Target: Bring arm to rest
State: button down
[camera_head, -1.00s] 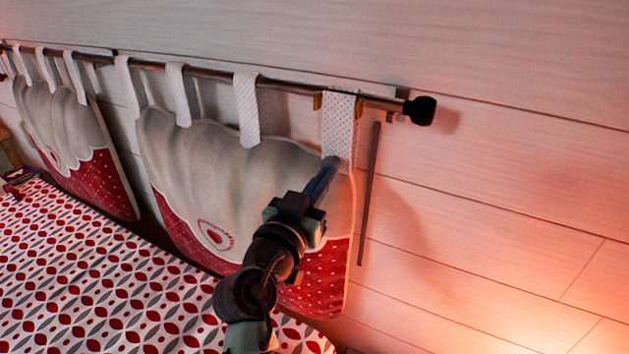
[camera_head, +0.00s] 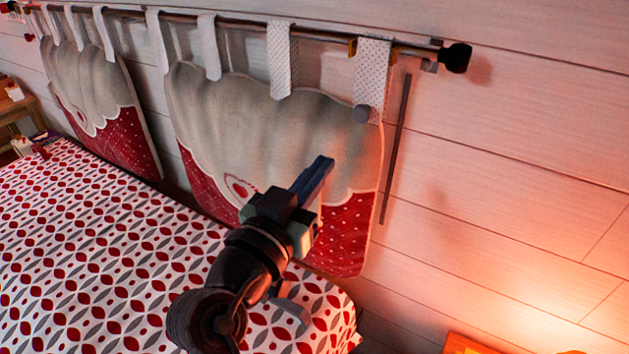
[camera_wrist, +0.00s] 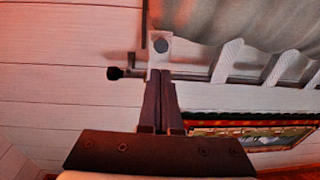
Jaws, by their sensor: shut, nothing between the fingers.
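My gripper (camera_head: 318,172) is in front of the right-hand hanging cushion, above the bed, with its fingers together and nothing between them. In the wrist view my gripper (camera_wrist: 160,90) shows two dark fingers side by side, closed, pointing toward the cushion's end strap. My arm reaches up from the bottom of the head view and covers part of the cushion's lower edge and the bed.
The cushion (camera_head: 270,130) hangs by straps from a rod (camera_head: 330,38) on the plank wall. A dark round button (camera_head: 362,113) sits on its end strap. A patterned bed (camera_head: 90,250) lies below. A wooden surface (camera_head: 470,345) shows at bottom right. Bare wall lies right.

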jog(key=s+r+n+t+y+p, duration=0.1)
jog(key=s+r+t+y, duration=0.1)
jog(key=r, duration=0.8)
jog(key=s+r+t+y+p, duration=0.2)
jog(key=r+t, duration=0.1)
jog(key=r, duration=0.6)
jog(key=s+r+n+t+y, duration=0.4)
jog(key=s+r, duration=0.6)
jog(key=r, duration=0.5)
jog(key=shift+s+a+r+t+y+p, duration=0.2)
jog(key=shift+r+t+y+p, duration=0.15)
jog(key=shift+t, duration=0.45)
jog(key=shift+d, duration=0.1)
